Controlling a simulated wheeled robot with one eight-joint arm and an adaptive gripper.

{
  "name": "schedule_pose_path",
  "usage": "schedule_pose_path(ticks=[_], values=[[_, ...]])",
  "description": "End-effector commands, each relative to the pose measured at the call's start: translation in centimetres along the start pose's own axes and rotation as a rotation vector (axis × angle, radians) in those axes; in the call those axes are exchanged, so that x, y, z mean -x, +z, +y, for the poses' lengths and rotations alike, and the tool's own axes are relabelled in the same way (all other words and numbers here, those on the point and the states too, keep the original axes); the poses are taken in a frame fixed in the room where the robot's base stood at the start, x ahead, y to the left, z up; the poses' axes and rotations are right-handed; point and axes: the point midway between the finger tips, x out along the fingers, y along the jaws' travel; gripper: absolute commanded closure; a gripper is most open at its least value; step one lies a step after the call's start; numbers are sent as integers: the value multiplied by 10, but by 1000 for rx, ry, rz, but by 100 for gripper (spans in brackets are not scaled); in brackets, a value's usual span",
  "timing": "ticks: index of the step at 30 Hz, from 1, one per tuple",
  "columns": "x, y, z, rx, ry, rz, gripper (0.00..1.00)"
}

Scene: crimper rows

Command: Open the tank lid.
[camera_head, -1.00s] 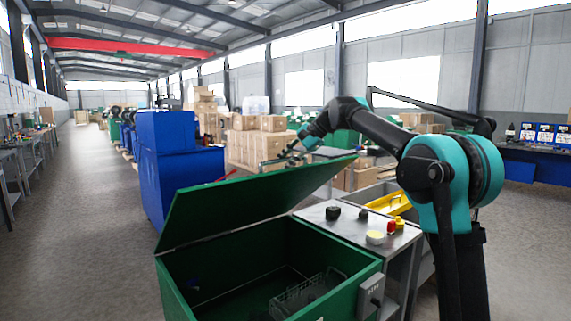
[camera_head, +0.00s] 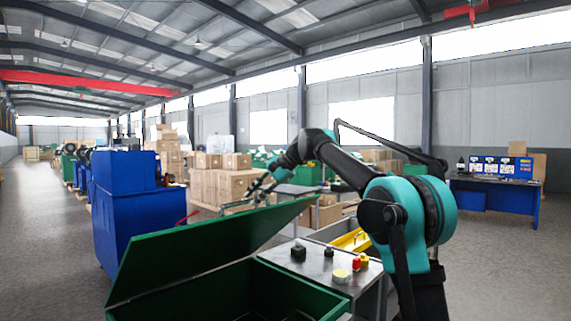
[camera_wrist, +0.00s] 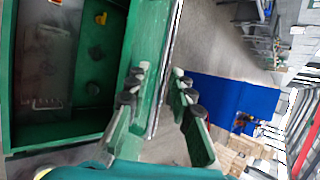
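The green tank (camera_head: 300,287) stands low in the head view, its lower part cut off by the frame. Its green lid (camera_head: 205,245) is raised and tilted, with the tank's mouth open below it. My gripper (camera_head: 262,190) is at the lid's raised far edge. In the wrist view my gripper (camera_wrist: 160,88) has its fingers apart, with the lid's edge strip (camera_wrist: 148,50) running between them. I cannot tell whether a finger touches the lid. The tank's dark inside shows at the left of the wrist view.
A steel side table (camera_head: 318,262) with knobs and a red button adjoins the tank on the right. A blue machine (camera_head: 150,210) stands behind on the left, with stacked cartons (camera_head: 222,180) beyond. A blue workbench (camera_head: 495,190) is far right. The left aisle floor is clear.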

Motion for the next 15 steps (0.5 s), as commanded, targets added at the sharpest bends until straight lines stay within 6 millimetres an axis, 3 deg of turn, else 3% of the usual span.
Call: schedule_pose_path(ticks=[15], values=[[33,0,-1,0,0,0,78]])
